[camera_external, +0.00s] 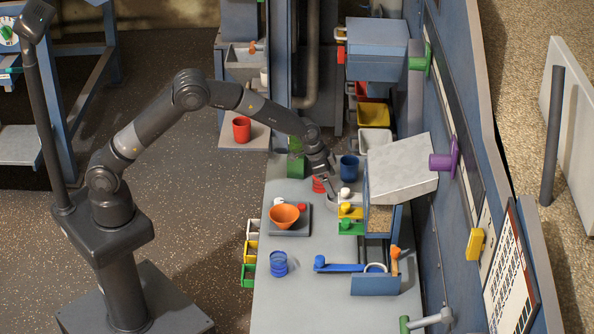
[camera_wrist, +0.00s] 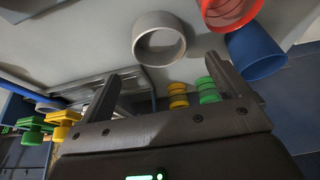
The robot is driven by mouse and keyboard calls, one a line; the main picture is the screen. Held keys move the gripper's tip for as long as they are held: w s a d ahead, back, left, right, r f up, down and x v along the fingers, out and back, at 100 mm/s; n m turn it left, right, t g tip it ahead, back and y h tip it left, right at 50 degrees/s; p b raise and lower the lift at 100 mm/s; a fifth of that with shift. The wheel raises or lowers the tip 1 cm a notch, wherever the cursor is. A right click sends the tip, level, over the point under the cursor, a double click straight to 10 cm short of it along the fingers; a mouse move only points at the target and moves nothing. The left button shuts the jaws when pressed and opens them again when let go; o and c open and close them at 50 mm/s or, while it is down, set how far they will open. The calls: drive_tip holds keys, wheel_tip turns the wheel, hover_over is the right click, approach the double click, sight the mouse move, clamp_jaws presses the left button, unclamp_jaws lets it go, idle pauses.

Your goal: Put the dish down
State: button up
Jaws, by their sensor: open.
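The orange bowl (camera_external: 285,215), the most dish-like thing in view, stands upright on a dark grey tray (camera_external: 301,229) on the worktop. My gripper (camera_external: 327,184) is to the right of and beyond the bowl, low over the worktop. In the wrist view my gripper (camera_wrist: 168,82) has its fingers spread, with nothing held between them. A round grey hollow cup (camera_wrist: 159,38) stands just beyond the fingertips and looks apart from them. The orange bowl is not recognisable in the wrist view.
A red cup (camera_wrist: 228,10) and a blue cup (camera_wrist: 257,50) stand near the grey cup. A tilted grey box (camera_external: 403,167) is right of my gripper. The front worktop is bare.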

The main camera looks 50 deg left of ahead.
drive_tip(key=s+a+r+n, duration=0.1)
drive_tip(key=s+a+r, duration=0.3)
drive_tip(key=a+r, duration=0.4)
drive_tip(key=s+a+r+n+t, duration=0.15)
drive_tip(key=s+a+r, duration=0.25)
drive_tip(key=a+r, duration=0.4)
drive_tip(key=s+a+r+n, duration=0.2)
drive_tip(key=s+a+r, duration=0.2)
drive_tip(key=a+r, duration=0.4)
drive_tip(key=s+a+n+y, duration=0.1)
drive_tip(key=s+a+n, duration=0.1)
drive_tip(key=s+a, duration=0.6)
drive_tip(key=s+a+n+y, duration=0.2)
drive_tip(key=s+a, duration=0.7)
drive_tip(key=s, duration=0.7)
drive_tip(key=shift+a+f+t, duration=0.2)
drive_tip(key=shift+f+t, duration=0.15)
drive_tip(key=shift+t, duration=0.1)
drive_tip(key=shift+w+n, duration=0.1)
drive_tip(key=shift+n, duration=0.15)
